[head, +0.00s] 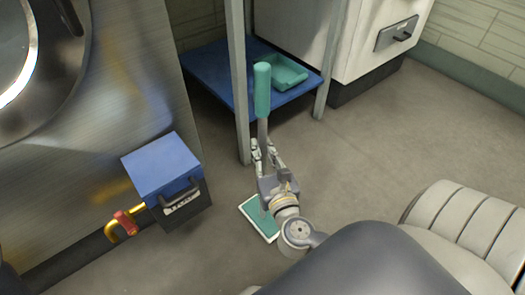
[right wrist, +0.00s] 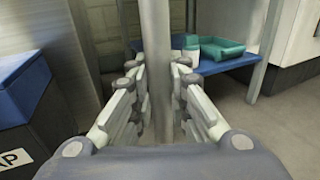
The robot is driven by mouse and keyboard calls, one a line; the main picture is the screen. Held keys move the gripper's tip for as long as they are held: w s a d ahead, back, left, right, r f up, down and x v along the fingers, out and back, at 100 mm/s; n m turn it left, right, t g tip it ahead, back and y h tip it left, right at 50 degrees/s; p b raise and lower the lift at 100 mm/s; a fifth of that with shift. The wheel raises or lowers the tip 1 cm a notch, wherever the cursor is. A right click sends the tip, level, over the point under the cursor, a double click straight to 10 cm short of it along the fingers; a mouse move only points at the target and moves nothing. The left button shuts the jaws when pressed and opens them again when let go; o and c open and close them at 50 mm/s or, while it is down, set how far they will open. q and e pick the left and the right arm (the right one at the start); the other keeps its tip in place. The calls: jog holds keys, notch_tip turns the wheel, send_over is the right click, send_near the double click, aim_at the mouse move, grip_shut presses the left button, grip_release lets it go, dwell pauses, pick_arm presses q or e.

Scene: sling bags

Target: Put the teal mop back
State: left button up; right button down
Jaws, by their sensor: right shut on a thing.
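The teal mop has a teal handle grip (head: 262,88) at the top, a grey pole and a flat teal head with a pale border (head: 259,219) low by the floor. It stands close to upright in the head view. My right gripper (head: 265,150) is around the grey pole below the teal grip and shut on it. In the right wrist view the pole (right wrist: 155,60) runs between the two fingers of my right gripper (right wrist: 160,95). My gripper and wrist hide part of the lower pole. My left gripper is not in view.
A teal tray (head: 282,74) lies on a blue low shelf (head: 208,66) with grey legs behind the mop. A blue-lidded box (head: 160,165) stands at left beside a metal machine (head: 110,90). A white cabinet (head: 360,45) is behind.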

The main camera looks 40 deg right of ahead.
jog(key=shift+f, duration=0.1)
jog(key=c, duration=1.5)
grip_release()
jog(key=shift+c, duration=0.2)
